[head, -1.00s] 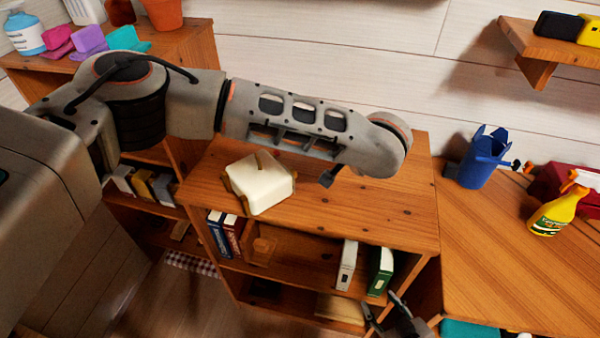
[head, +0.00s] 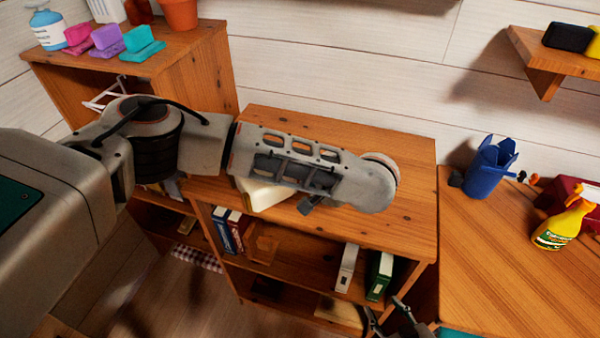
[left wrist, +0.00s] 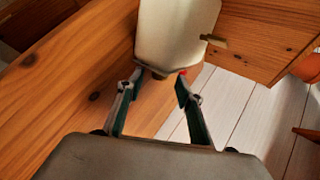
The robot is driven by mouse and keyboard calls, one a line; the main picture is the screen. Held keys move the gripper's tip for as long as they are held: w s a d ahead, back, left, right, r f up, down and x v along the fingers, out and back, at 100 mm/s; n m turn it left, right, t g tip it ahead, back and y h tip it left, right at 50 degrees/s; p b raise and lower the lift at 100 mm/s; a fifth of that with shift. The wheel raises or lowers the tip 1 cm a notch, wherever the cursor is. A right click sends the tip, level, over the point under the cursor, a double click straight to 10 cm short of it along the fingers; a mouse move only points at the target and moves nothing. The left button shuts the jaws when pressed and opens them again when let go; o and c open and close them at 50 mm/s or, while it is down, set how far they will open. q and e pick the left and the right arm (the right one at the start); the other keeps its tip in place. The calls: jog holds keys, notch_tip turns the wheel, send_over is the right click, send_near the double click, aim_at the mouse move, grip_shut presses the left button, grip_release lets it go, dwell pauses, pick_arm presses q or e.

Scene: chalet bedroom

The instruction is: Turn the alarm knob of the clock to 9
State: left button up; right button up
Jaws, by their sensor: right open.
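The clock, a cream block with rounded corners (head: 262,197), lies on top of the wooden cabinet. My left arm passes over it in the head view and hides most of it. In the left wrist view the clock (left wrist: 175,35) is ahead of my left gripper (left wrist: 157,82), with a brass-coloured stub on its right. The two left fingers are apart, just short of its near edge. A small red spot shows by the right fingertip; I cannot tell what it is. No dial or numbers can be read. My right gripper (head: 387,314) is open at the bottom edge, low before the cabinet.
The cabinet top (head: 415,190) is bare to the right of the clock. Books (head: 380,275) stand on its shelves. A desk at right holds a blue cup (head: 488,168) and a yellow spray bottle (head: 560,228). A wall shelf (head: 540,60) juts out above.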

pick_arm(q)
jog(key=shift+w+a+f, duration=0.25)
jog(key=shift+w+f, duration=0.2)
jog(key=shift+w, duration=0.05)
grip_shut()
